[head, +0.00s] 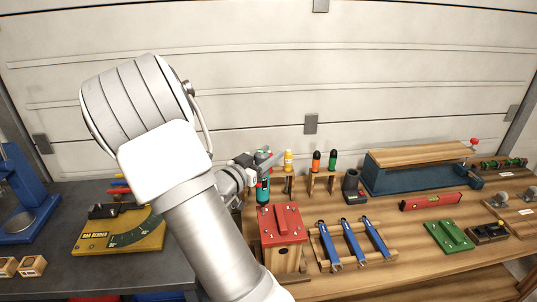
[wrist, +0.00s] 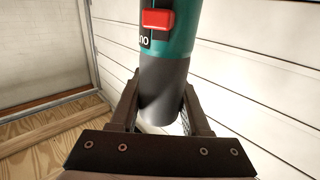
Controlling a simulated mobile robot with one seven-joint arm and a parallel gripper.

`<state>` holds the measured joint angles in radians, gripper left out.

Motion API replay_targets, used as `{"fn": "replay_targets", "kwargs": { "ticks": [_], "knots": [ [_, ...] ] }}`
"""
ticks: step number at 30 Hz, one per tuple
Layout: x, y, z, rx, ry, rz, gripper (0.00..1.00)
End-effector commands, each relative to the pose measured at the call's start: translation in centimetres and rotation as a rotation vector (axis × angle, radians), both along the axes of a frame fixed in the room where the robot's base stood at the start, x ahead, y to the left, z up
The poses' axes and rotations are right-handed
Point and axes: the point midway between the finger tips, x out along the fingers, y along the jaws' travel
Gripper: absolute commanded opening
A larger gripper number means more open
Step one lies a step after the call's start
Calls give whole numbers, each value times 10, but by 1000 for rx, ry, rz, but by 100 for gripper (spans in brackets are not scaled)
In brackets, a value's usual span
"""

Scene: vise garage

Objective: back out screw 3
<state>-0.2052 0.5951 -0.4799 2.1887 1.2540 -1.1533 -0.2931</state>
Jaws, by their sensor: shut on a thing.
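My gripper (head: 258,177) is shut on a teal and dark grey power driver (head: 263,190). In the wrist view the two dark fingers of my gripper (wrist: 161,90) stand on either side of the grey collar of the driver (wrist: 185,50), which has a red switch. In the head view the driver is upright, near the back left of the red lid (head: 281,222) on a wooden box (head: 283,259). Several small pale screws show on the lid, too small to tell which is screw 3. The driver's tip is not clearly seen.
Behind stand several colored-handled tools (head: 316,162) and a dark holder (head: 352,187). A yellow bar bender (head: 122,228) is on the left bench. The garage door closes off the back.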

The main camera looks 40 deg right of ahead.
Motion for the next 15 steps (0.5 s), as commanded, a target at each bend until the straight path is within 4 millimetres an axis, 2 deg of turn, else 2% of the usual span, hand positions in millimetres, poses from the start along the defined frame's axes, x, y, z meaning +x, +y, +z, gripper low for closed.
{"fn": "replay_targets", "kwargs": {
  "ticks": [15],
  "knots": [
    [0,0,-5,0,0,0,0]
  ]
}}
